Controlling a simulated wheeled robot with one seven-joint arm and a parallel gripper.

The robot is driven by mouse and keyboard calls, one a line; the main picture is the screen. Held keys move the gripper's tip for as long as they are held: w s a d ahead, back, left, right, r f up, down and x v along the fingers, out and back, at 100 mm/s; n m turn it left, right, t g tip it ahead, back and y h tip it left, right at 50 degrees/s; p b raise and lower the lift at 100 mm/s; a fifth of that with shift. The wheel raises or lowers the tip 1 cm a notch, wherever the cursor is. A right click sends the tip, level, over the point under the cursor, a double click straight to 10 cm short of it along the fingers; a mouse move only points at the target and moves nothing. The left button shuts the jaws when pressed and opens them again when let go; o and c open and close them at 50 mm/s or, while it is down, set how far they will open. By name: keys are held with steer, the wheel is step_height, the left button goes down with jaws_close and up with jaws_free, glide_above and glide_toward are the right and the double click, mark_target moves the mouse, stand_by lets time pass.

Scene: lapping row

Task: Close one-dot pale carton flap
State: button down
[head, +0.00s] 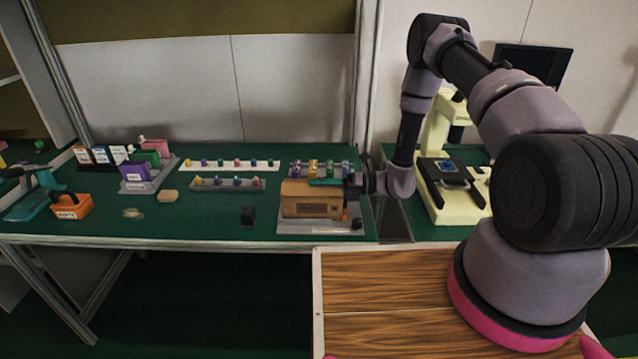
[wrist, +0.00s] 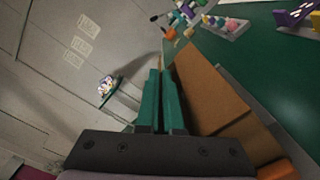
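A brown carton (head: 305,198) stands on a pale grey plate (head: 320,229) near the front edge of the green bench. It has a darker label on its front; no dot mark can be read. My gripper (head: 322,182) reaches in from the right with its teal fingers lying across the carton's top edge. In the wrist view the fingers (wrist: 161,75) look together, beside the brown carton face (wrist: 205,95). A small tan sliver shows at their tips; I cannot tell whether it is a flap or whether it is touched. The flap's position is unclear.
A rack of small coloured pieces (head: 318,167) stands behind the carton. A cream microscope-like machine (head: 455,200) stands right of my forearm. The bench's front middle is mostly clear.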

steer(key=shift+w, duration=0.1)
steer(key=c, duration=1.1)
jaws_free()
steer(key=shift+o, duration=0.2)
